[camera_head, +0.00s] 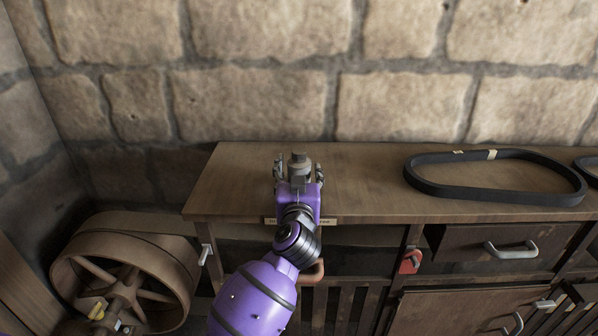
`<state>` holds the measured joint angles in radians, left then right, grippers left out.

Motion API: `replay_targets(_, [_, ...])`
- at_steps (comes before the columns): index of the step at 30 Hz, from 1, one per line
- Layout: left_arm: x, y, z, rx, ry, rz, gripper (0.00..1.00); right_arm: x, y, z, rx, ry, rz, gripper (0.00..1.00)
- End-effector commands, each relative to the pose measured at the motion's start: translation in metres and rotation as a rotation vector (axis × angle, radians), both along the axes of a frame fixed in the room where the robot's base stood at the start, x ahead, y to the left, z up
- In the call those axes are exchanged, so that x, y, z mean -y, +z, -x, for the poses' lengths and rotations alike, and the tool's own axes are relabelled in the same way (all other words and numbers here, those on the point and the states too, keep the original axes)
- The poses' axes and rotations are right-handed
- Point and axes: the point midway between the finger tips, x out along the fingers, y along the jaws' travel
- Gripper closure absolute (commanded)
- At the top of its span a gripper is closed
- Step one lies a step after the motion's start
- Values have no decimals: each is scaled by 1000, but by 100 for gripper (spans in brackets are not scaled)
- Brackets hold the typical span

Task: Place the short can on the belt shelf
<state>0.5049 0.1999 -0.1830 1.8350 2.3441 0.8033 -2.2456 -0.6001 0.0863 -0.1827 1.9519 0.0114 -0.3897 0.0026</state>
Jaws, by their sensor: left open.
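A short grey metal can (299,165) stands on the wooden bench top, which carries black belts and looks like the belt shelf (370,175). My left gripper (299,172) reaches over the front edge from below. It is open, with one finger on each side of the can. The gripper's purple body hides the can's lower part, so I cannot tell whether the fingers touch it. My right gripper is out of view.
A large black belt (490,195) lies on the top at the right, with part of another belt (588,168) beyond it. The top is clear around the can. A big spoked wheel (125,275) stands at the lower left. Drawers with handles (510,250) are below the top.

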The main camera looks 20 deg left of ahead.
Motion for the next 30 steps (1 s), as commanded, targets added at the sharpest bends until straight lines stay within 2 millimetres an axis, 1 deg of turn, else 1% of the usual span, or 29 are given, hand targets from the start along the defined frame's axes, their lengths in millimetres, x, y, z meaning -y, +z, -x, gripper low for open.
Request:
replay_targets(5, [1, 3, 1, 1, -1, 1, 38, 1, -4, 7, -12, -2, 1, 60])
replay_targets(8, [3, 3, 13, 0, -1, -1, 38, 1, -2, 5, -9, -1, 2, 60])
replay_targets(11, [9, 4, 32, 2, -1, -1, 38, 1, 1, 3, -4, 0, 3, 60])
replay_targets(15, [17, 4, 62, 1, -1, 0, 38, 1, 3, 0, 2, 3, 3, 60])
replay_targets(21, [28, 3, 97, 0, -2, 0, 38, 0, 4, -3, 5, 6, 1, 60])
replay_targets(25, [32, 3, 110, 1, -1, 0, 38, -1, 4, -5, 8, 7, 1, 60])
replay_targets(30, [33, 3, 116, 0, 0, 0, 38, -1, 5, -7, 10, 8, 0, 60])
